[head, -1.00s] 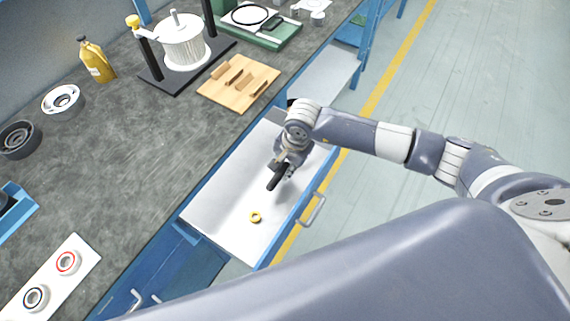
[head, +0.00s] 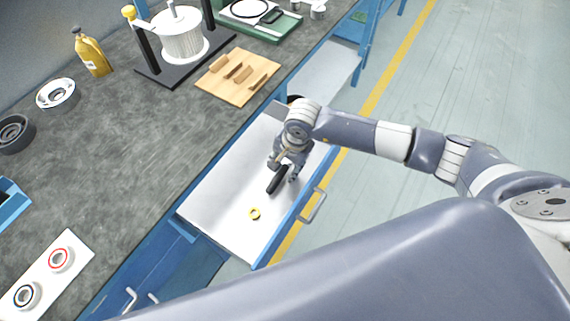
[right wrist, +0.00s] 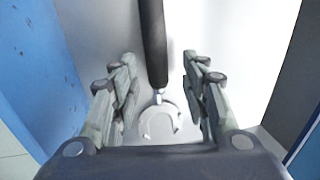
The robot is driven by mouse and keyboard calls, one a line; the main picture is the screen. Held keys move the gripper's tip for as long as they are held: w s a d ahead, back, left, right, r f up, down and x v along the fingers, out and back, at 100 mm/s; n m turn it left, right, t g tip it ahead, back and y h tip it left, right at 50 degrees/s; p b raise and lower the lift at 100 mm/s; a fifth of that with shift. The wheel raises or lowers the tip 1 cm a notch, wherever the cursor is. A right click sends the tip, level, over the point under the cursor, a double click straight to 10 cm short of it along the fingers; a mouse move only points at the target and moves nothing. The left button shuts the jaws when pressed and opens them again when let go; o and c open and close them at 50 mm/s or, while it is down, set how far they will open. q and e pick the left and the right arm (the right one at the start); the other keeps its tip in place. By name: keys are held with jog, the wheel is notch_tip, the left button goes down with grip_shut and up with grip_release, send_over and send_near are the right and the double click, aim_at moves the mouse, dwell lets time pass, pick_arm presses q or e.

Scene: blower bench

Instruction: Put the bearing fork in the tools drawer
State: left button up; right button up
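The bearing fork has a black handle (head: 277,181) and a pale, open-ended metal fork head. It is in the open tools drawer (head: 215,205), its handle over the white floor; I cannot tell for sure that it rests flat. My right gripper (head: 283,171) is low in the drawer over the fork. In the right wrist view, the fingers (right wrist: 160,92) are spread with a gap on each side of the fork handle (right wrist: 153,45), and the fork head (right wrist: 159,120) shows between them. My left gripper is out of view.
A yellow ring (head: 254,213) lies in the drawer near the fork. The drawer handle (head: 312,207) juts out at the front. The bench holds a wooden block board (head: 238,88), a white cylinder on a black stand (head: 180,38), a yellow bottle (head: 92,52) and a white bearing plate (head: 42,275).

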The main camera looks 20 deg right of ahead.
notch_tip(320, 180, up, 12)
jog(key=s+d, duration=0.1)
jog(key=s, duration=0.1)
jog(key=shift+d, duration=0.2)
jog(key=shift+f, duration=0.1)
dwell(0.6)
